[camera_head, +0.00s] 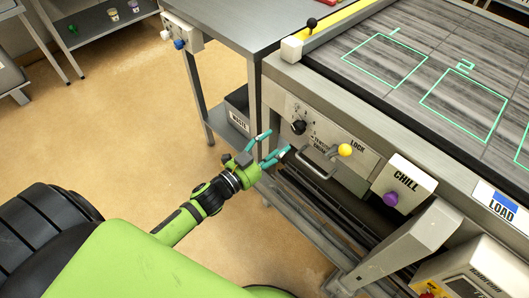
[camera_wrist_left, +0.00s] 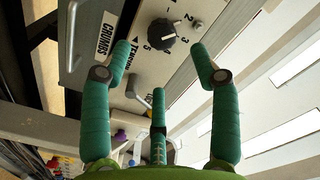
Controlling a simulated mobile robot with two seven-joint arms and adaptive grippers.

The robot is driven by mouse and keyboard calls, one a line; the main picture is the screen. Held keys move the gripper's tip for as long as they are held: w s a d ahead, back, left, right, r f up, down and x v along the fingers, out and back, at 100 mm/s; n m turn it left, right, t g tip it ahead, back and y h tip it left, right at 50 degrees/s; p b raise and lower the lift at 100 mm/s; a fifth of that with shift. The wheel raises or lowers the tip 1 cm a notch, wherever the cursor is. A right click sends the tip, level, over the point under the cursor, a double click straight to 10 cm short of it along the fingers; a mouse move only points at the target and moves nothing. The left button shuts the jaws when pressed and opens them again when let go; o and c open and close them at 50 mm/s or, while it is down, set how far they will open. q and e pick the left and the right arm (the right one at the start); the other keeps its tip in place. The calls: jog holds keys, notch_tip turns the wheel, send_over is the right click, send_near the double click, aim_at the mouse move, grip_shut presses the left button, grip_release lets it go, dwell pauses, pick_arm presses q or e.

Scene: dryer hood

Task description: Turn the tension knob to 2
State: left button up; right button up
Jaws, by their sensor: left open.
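My left gripper (camera_head: 269,147) is open and empty, in front of the panel and apart from the knob. Its teal fingers (camera_wrist_left: 165,75) spread on both sides below the knob in the wrist view. My right gripper is in neither view.
A bar handle (camera_head: 316,160) and a yellow-ball lever (camera_head: 345,150) stick out right of the knob. The CHILL box (camera_head: 405,180) with a purple button is farther right. A grey table (camera_head: 220,28) stands to the left. The floor before the panel is clear.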

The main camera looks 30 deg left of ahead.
pick_arm(q)
jog(key=v, duration=0.3)
jog(key=shift+s, duration=0.2)
jog(key=shift+a, duration=0.1)
jog(key=s+a+f+n+g+y, duration=0.2)
jog(key=s+f+g, duration=0.15)
jog(key=f, duration=0.65)
jog(key=s+a+f+n+g+y, duration=0.15)
jog(key=s+f, duration=0.25)
jog(key=f, duration=0.5)
jog(key=s+a+f+n+g+y, duration=0.1)
jog(key=s+f+n+g+y, duration=0.2)
jog(key=f, duration=0.7)
jog(key=s+d+f+n+g, duration=0.1)
jog(key=s+f+g, duration=0.3)
jog(key=s, duration=0.9)
jog(key=s+d+f+n+g, duration=0.1)
jog(key=s+f+g, duration=0.3)
jog(key=s+f, duration=0.6)
jog(key=s, duration=0.3)
jog(key=shift+s+d, duration=0.3)
jog(key=shift+d, duration=0.05)
